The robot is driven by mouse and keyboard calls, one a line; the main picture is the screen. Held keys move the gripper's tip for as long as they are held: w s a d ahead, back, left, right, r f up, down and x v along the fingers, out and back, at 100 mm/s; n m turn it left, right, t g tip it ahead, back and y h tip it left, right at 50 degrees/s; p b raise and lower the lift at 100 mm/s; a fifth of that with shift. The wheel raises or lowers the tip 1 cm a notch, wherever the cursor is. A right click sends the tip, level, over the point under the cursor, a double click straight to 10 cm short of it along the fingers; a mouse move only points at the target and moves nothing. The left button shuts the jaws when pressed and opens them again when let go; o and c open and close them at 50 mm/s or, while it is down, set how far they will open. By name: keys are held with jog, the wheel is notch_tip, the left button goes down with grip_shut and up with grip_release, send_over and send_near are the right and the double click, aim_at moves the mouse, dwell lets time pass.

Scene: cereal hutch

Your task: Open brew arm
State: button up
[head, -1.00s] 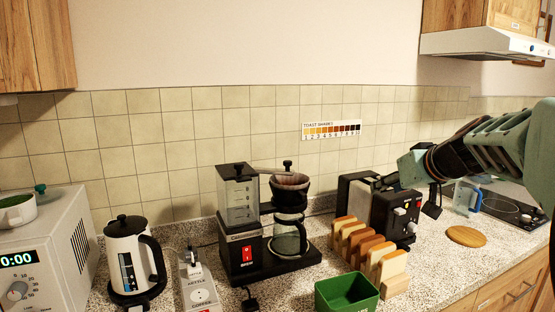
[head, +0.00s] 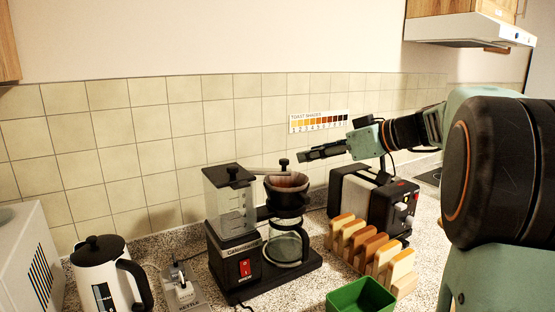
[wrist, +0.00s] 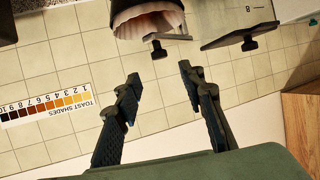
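The coffee maker (head: 238,250) stands on the counter, with a clear tank on its left and a filter basket (head: 287,181) above a glass carafe (head: 286,246). A thin arm with a black knob (head: 283,163) reaches from near the tank across the top of the basket. My gripper (head: 303,156) is to the right of the knob, apart from it. In the wrist view, upside down, the open, empty fingers (wrist: 160,77) point toward the basket (wrist: 145,20) and a black knob (wrist: 158,50). The tank lid (wrist: 245,38) shows to the right.
The toaster (head: 372,196) stands below my arm on the right. A toast rack with several slices (head: 370,246) and a green box (head: 360,297) are in front. The kettle (head: 100,275) is at the lower left. The tiled wall (head: 150,150) lies close behind.

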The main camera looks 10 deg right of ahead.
aim_at(285, 160)
jog(key=p+x, duration=0.2)
jog(key=x, duration=0.8)
jog(key=shift+w+f, duration=0.1)
jog(key=shift+f, duration=0.05)
grip_shut()
